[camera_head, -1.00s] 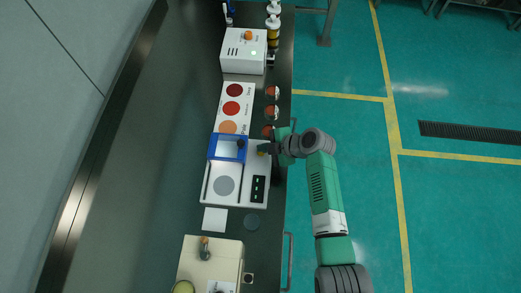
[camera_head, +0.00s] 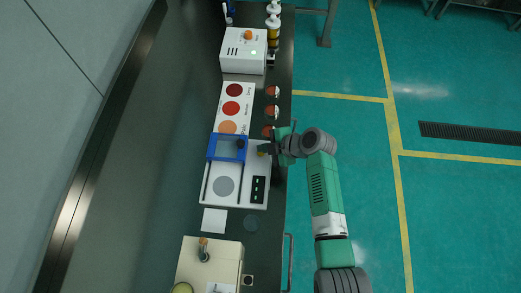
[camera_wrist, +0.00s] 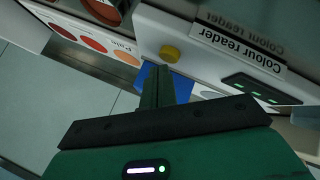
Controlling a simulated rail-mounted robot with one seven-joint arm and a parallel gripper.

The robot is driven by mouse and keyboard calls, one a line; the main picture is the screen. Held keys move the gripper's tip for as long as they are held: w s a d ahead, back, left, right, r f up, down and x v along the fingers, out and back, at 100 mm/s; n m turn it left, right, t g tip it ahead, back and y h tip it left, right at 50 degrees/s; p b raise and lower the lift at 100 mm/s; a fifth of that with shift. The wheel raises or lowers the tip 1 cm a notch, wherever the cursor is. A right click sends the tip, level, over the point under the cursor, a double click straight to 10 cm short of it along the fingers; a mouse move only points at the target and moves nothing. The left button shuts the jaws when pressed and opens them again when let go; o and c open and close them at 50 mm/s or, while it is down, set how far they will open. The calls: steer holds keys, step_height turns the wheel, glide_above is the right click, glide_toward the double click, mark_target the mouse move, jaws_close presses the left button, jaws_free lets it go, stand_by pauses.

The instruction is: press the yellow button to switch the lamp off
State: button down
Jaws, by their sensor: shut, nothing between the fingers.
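The yellow button (camera_wrist: 169,54) sits on the white colour reader (camera_wrist: 188,28) in the wrist view. A small yellow spot of it also shows in the head view (camera_head: 261,152), beside my gripper. My gripper (camera_wrist: 158,72) is shut and empty, its fingertips right by the button; I cannot tell whether they touch it. The blue frame (camera_head: 212,148) stands on the reader's upper left part in the head view, and the area inside it looks dull grey-blue. The lamp itself is not clearly visible.
A black panel with green lights (camera_head: 258,189) and a grey disc (camera_head: 223,186) are on the reader. A card with red and orange circles (camera_head: 236,92) lies above it, with several small dishes (camera_head: 271,111) alongside. A white box (camera_head: 243,52) stands farther up the bench.

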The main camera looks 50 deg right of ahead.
steer(key=shift+r+p, duration=2.05)
steer(key=shift+r, duration=1.05)
steer(key=shift+f, duration=0.1)
steer(key=w+a+r+m+t+h, duration=0.1)
steer(key=w+a+r, duration=0.2)
steer(key=w+r, duration=0.35)
steer(key=w+a+r+m+t+h, duration=0.1)
steer(key=w+a+r+t+h, duration=0.2)
steer(key=r, duration=0.7)
steer(key=w+a+r+m+t, duration=0.15)
steer(key=a+r, duration=0.35)
steer(key=r, duration=0.5)
steer(key=w+a+r+m+t, duration=0.15)
steer(key=a+r, duration=0.35)
steer(key=r, duration=0.5)
steer(key=s+a+r+m+t, duration=0.3)
steer(key=s+a+r, duration=0.25)
steer(key=r, duration=0.35)
steer(key=s+a+r+m+t+y, duration=0.1)
steer(key=s+a+r+m+t, duration=0.1)
steer(key=s+a+r+t, duration=0.45)
steer(key=s+a+r+m, duration=0.35)
steer(key=s+r, duration=0.25)
steer(key=r, duration=0.6)
step_height(320, 180, up, 12)
steer(key=w+p, duration=0.1)
steer(key=p, duration=1.2)
steer(key=shift+d+r, duration=0.15)
